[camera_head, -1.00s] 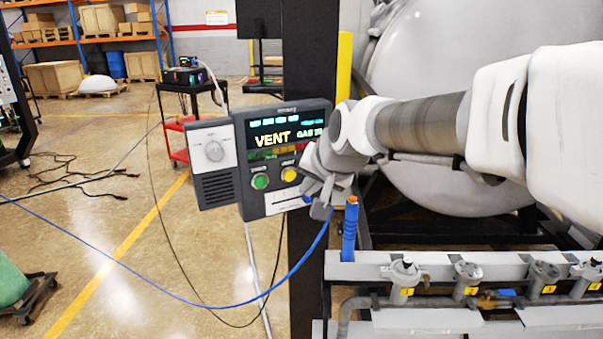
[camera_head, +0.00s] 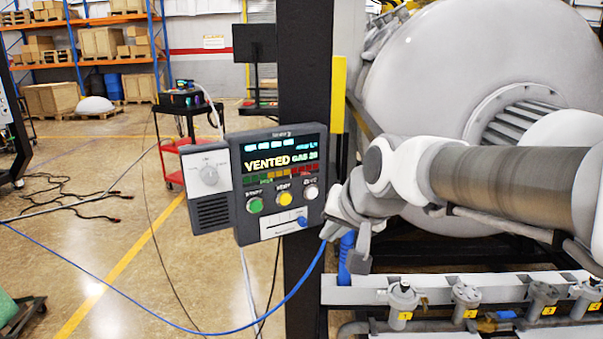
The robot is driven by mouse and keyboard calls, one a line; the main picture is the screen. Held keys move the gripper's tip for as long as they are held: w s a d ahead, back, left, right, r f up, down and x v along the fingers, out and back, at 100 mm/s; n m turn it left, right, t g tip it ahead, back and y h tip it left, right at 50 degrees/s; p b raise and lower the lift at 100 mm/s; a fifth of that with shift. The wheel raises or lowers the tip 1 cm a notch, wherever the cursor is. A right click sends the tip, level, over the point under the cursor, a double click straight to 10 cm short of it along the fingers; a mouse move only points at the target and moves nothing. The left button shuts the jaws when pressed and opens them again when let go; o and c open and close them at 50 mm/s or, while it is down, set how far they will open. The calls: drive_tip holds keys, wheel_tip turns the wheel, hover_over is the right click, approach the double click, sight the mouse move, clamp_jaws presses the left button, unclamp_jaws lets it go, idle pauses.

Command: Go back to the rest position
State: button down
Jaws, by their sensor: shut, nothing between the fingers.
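My gripper (camera_head: 362,252) is shut and empty, just right of the control panel (camera_head: 241,183) and apart from its buttons. The panel's screen (camera_head: 281,160) reads "VENTED". Below the screen are a green button (camera_head: 255,205), a yellow button (camera_head: 285,198) and a white button (camera_head: 310,192). A slider with a blue knob (camera_head: 302,221) sits under them. A grey dial (camera_head: 209,175) is on the panel's left part. My arm reaches in from the right edge, in front of the furnace.
The large round furnace vessel (camera_head: 440,70) fills the right. A dark post (camera_head: 305,60) stands behind the panel. A rail with several valves (camera_head: 403,297) runs along the lower right. A blue cable (camera_head: 120,285) crosses the left floor. A red and black cart (camera_head: 183,115) stands behind.

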drive_tip(key=s+d+f+n+g+h, duration=0.1)
drive_tip(key=s+d+f, duration=0.2)
drive_tip(key=s, duration=0.6)
drive_tip(key=s+d+f+n+g+h, duration=0.1)
drive_tip(key=s+d+f+h, duration=0.1)
drive_tip(key=s+d, duration=0.4)
drive_tip(key=s, duration=0.3)
drive_tip(key=shift+s+d+f, duration=0.15)
drive_tip(key=shift+s+f, duration=0.2)
drive_tip(key=shift+f, duration=0.05)
drive_tip(key=shift+d, duration=0.2)
idle(0.5)
